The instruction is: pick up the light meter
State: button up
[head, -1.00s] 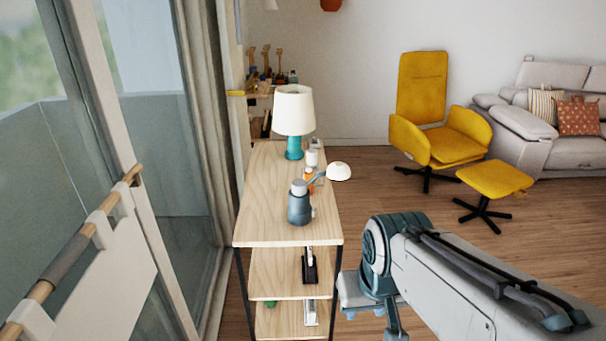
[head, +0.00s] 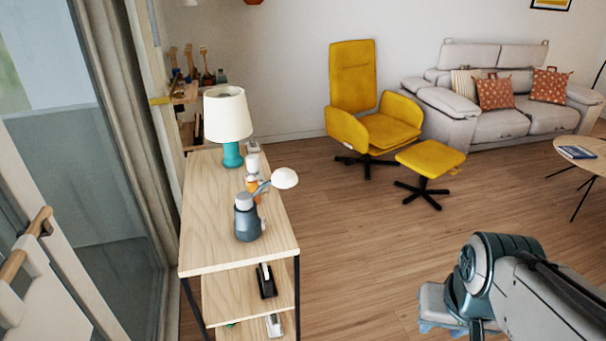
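I cannot tell for sure which object is the light meter. On the wooden shelf unit's top (head: 222,255) stands a grey-blue jug-like body with a pale cap (head: 247,218). Close beside it a white dome (head: 285,178) shows on a thin arm, out past the right edge of the top. An orange bottle with a white cap (head: 253,165) stands behind, partly hidden. A small grey object (head: 252,147) shows at the far end beside the lamp. My arm is at the lower right, apart from the shelf unit.
A table lamp with a teal base (head: 232,154) stands on the top. A black object (head: 266,281) and a white one (head: 274,325) sit on lower shelves. A yellow chair (head: 372,130) and footstool (head: 430,158) stand beyond. Open floor (head: 350,250) lies right of the shelves.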

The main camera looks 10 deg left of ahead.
aim_at(251, 181)
jog(key=i, duration=3.4)
jog(key=u, duration=2.9)
jog(key=i, duration=0.45)
jog(key=z, duration=0.05)
